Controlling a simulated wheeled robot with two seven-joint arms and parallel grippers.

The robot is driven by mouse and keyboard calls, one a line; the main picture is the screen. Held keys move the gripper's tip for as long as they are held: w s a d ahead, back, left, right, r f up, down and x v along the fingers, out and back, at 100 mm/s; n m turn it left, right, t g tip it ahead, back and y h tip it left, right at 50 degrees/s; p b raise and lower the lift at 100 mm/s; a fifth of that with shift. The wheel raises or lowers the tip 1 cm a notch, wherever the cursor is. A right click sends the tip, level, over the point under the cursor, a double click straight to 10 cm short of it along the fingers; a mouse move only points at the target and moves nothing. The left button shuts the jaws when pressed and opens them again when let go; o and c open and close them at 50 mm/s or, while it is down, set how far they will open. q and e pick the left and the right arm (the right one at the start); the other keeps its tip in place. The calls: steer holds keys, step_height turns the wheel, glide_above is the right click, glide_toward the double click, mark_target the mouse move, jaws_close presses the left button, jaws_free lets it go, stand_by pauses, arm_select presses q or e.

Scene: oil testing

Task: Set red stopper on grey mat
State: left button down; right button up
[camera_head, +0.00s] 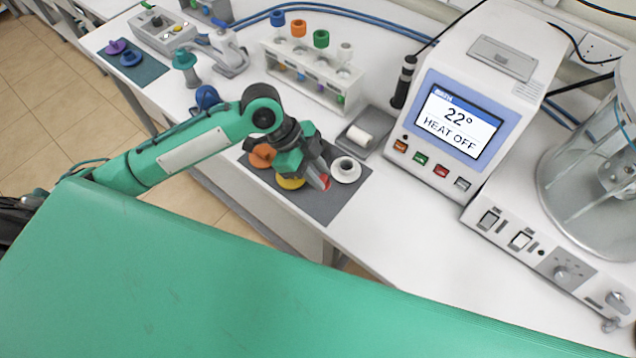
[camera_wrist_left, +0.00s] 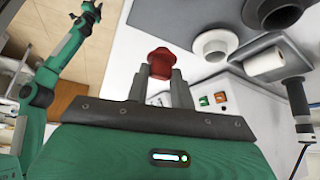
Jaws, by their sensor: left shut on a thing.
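My left gripper (camera_head: 318,178) is shut on the red stopper (camera_head: 324,182), which is mostly hidden by the fingers in the head view. In the left wrist view the red stopper (camera_wrist_left: 162,62) sits between the two fingertips. They are over the front right part of the grey mat (camera_head: 322,212); I cannot tell whether the stopper touches it. An orange stopper (camera_head: 262,155), a yellow stopper (camera_head: 290,184) and a white stopper (camera_head: 345,170) stand on the mat. My right gripper (camera_wrist_left: 90,12) shows small in the left wrist view, its opening unclear.
A grey holder with a white roll (camera_head: 360,136) stands just behind the mat. A rack with coloured-capped tubes (camera_head: 312,75) is farther back. The heater unit with a screen (camera_head: 458,120) is to the right. White bench (camera_head: 385,225) is clear between them.

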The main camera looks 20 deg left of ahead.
arm_select(q)
step_height(320, 180, down, 2)
steer(key=shift+f, duration=0.15)
step_height(320, 180, down, 3)
steer(key=shift+f+p, duration=0.2)
steer(key=shift+p, duration=0.35)
steer(key=shift+f, duration=0.3)
arm_select(e)
steer(key=shift+d+r, duration=0.45)
steer(key=shift+r, duration=0.15)
arm_select(q)
steer(key=c, duration=1.2)
jaws_free()
arm_select(e)
steer(key=shift+a, duration=0.25)
